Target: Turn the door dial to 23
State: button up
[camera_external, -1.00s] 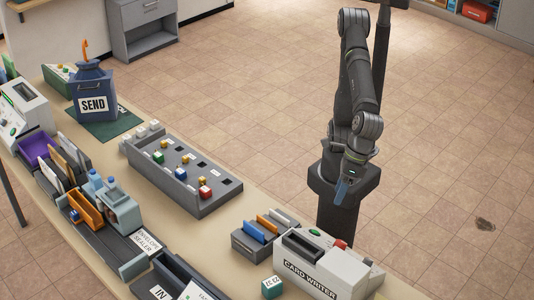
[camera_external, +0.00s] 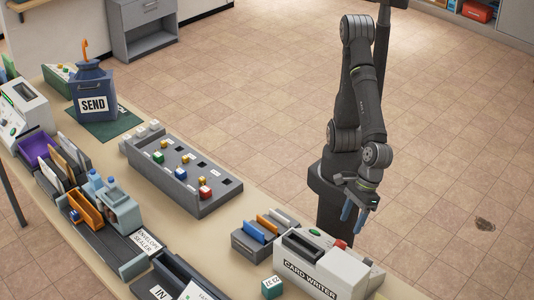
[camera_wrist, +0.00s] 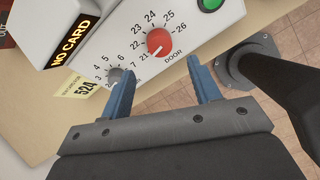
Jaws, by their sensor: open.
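The door dial is a red round knob (camera_wrist: 160,41) on the light grey card writer panel, ringed by numbers 21 to 26, with "DOOR" printed below it. A pale mark on the knob seems to lie toward 21, but it is small. In the external view, the red knob (camera_external: 340,244) sits on top of the card writer (camera_external: 327,270). My gripper (camera_wrist: 160,75) is open and empty, its blue fingers pointing toward the panel, with the knob beyond and between the tips, apart from them. In the external view, my gripper (camera_external: 353,217) is above and behind the card writer.
A smaller grey dial (camera_wrist: 115,74) with low numbers is left of the door dial. A green button (camera_wrist: 209,3) is to its upper right. A card rack (camera_external: 262,235) stands beside the card writer, and a teal cube (camera_external: 272,288) lies in front.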

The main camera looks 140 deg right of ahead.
aim_at(343, 242)
jog(key=x, duration=0.7)
jog(key=c, duration=1)
